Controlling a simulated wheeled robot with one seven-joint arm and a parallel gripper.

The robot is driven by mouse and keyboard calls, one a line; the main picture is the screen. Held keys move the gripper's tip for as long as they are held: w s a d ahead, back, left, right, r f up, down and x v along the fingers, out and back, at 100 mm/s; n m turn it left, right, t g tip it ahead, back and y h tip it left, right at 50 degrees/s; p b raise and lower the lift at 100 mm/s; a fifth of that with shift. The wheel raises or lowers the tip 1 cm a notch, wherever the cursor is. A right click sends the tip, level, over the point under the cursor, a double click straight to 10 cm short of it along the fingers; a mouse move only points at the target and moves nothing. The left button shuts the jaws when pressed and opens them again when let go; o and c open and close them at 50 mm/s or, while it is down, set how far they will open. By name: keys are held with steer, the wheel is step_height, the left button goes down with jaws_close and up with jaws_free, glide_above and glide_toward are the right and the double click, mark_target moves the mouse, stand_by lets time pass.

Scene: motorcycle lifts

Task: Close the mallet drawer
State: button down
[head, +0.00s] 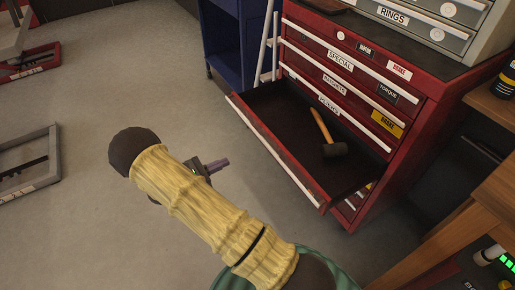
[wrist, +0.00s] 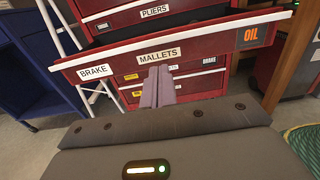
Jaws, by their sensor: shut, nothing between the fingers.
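The mallet drawer (head: 272,140) is pulled far out of the red tool cabinet (head: 400,165). A mallet (head: 329,138) with a wooden handle and dark head lies inside it. In the wrist view the drawer front (wrist: 186,47) shows the labels MALLETS, BRAKE and OIL. A pale handle strip runs along its top edge. My gripper (head: 226,161) is in front of the drawer front, apart from it in the head view. In the wrist view my gripper (wrist: 158,72) has its fingers together and empty, with the tips near the lower edge of the MALLETS label; contact cannot be told.
A blue cart (head: 233,42) and a white ladder (head: 268,48) stand left of the cabinet. A wooden table (head: 490,200) stands close on its right. Grey frames (head: 30,165) lie on the floor at the left. The floor before the drawer is open.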

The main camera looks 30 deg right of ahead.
steer(key=b, duration=0.2)
glide_toward(265, 144)
steer(key=d, duration=0.6)
steer(key=shift+d, duration=0.4)
steer(key=shift+d, duration=0.1)
